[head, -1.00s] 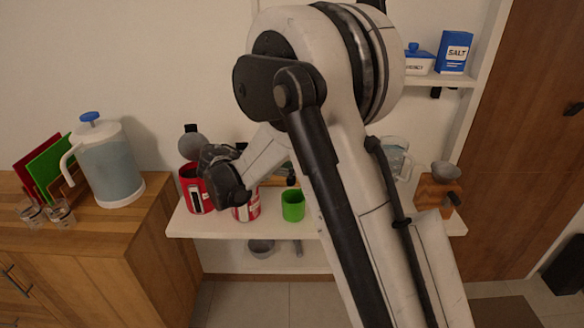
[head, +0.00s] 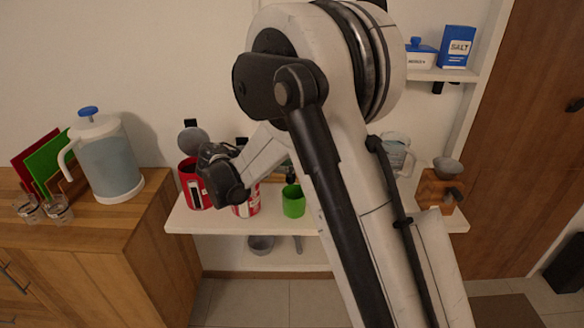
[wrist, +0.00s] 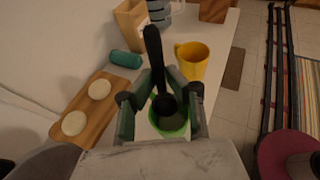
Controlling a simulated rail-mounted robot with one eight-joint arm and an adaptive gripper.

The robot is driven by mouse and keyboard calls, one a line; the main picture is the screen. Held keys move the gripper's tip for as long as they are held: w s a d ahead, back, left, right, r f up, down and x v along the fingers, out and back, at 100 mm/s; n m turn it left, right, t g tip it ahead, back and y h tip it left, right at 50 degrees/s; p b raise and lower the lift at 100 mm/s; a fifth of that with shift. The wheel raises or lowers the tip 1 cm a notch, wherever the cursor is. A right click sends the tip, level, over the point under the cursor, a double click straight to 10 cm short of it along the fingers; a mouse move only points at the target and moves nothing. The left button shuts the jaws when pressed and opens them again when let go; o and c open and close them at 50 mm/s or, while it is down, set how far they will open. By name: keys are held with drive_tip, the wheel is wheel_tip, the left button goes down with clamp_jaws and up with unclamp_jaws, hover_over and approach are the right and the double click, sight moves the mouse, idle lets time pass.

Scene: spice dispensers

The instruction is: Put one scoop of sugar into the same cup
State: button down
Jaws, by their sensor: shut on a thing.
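A black scoop (wrist: 155,62) with a long handle is held in my gripper (wrist: 160,88) in the wrist view. Its lower end overlaps a green cup (wrist: 168,126) in that view; I cannot tell whether it is inside or above. The green cup also shows on the white shelf in the head view (head: 293,201). A yellow mug (wrist: 193,62) stands beyond it. Two red canisters, one at the left (head: 193,183) with its grey lid raised and one (head: 249,205) partly behind my arm, stand on the shelf. Their contents are hidden. My gripper's fingers are hidden in the head view.
A wooden board (wrist: 98,108) with two pale round pieces and a teal object (wrist: 126,59) lie on the left in the wrist view. A water pitcher (head: 106,160) stands on the wooden cabinet.

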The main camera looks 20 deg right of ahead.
drive_tip(key=y+p, duration=0.1)
drive_tip(key=d+r+g+y+p, duration=0.1)
drive_tip(key=y, duration=0.1)
drive_tip(key=shift+w+d+r+y+p, duration=0.1)
drive_tip(key=shift+d+y+p, duration=0.15)
drive_tip(key=shift+y+p, duration=0.1)
drive_tip(key=y+p, duration=0.1)
drive_tip(key=d+y+p, duration=0.1)
drive_tip(key=y, duration=0.1)
drive_tip(key=shift+w+d+r+g+y, duration=0.15)
drive_tip(key=shift+w+r+g+y, duration=0.1)
drive_tip(key=shift+g, duration=0.15)
drive_tip(key=shift+w+d+r+g+y+p, duration=0.1)
drive_tip(key=shift+d+g+y, duration=0.2)
drive_tip(key=shift+y, duration=0.75)
drive_tip(key=shift+w+d+r+g+y+p, duration=0.1)
drive_tip(key=shift+d+g+y, duration=0.25)
drive_tip(key=shift+y, duration=0.65)
drive_tip(key=shift+w+d+r+g+y+p, duration=0.15)
drive_tip(key=shift+d+y, duration=0.25)
drive_tip(key=shift+y, duration=0.65)
drive_tip(key=shift+s+f, duration=0.1)
drive_tip(key=shift+s, duration=0.05)
